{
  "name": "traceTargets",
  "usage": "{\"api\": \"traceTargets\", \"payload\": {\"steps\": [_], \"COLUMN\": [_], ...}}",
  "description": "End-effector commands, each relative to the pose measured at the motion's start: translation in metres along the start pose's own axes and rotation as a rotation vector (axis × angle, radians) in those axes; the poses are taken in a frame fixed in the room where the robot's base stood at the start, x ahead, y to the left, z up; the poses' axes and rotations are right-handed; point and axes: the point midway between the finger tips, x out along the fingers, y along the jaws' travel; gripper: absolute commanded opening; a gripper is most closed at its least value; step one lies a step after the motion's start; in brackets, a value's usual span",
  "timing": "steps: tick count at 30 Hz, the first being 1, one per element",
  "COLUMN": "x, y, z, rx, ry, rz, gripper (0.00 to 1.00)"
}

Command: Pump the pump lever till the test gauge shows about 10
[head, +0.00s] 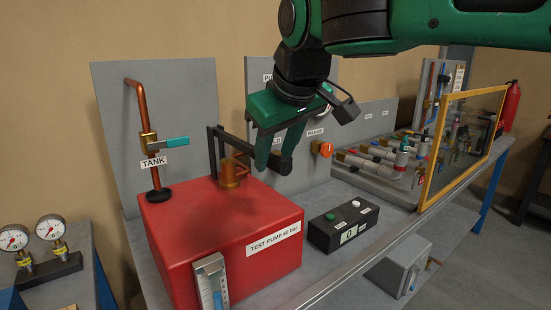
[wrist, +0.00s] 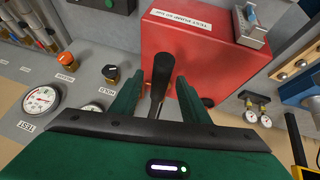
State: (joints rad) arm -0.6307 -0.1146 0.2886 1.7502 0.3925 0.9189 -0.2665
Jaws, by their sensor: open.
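The red test pump (head: 220,240) stands on the bench, labelled "TEST PUMP 60 bar". Its black pump lever (head: 232,143) runs from a dark bracket above the brass cylinder toward my gripper. My gripper (head: 275,163) is open and points down around the lever's free end. In the wrist view the lever (wrist: 161,75) lies between the two green fingers of my gripper (wrist: 156,95), with gaps on both sides. The test gauge (wrist: 41,103), a round white dial marked "TEST", shows at the left of the wrist view; its needle is too small to read surely.
A black box (head: 343,228) with buttons and a display showing 0 sits right of the pump. An orange knob (head: 323,149) is on the panel behind. A copper pipe with a teal-handled tank valve (head: 170,143) rises at left. A yellow-framed screen (head: 432,165) stands at right.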

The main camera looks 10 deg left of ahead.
Motion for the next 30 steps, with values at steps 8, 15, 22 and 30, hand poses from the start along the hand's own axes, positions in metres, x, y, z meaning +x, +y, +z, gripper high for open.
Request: {"api": "traceTargets", "payload": {"steps": [8, 15, 22, 30], "x": [-0.053, -0.082, -0.088, -0.088], "y": [0.001, 0.001, 0.001, 0.001], "z": [-0.001, 0.000, 0.001, 0.001], "rx": [0.001, 0.001, 0.000, 0.001], "ry": [0.002, 0.000, -0.002, -0.002], "rz": [0.000, -0.001, -0.001, -0.001], "gripper": [0.42, 0.42, 0.42, 0.42]}}
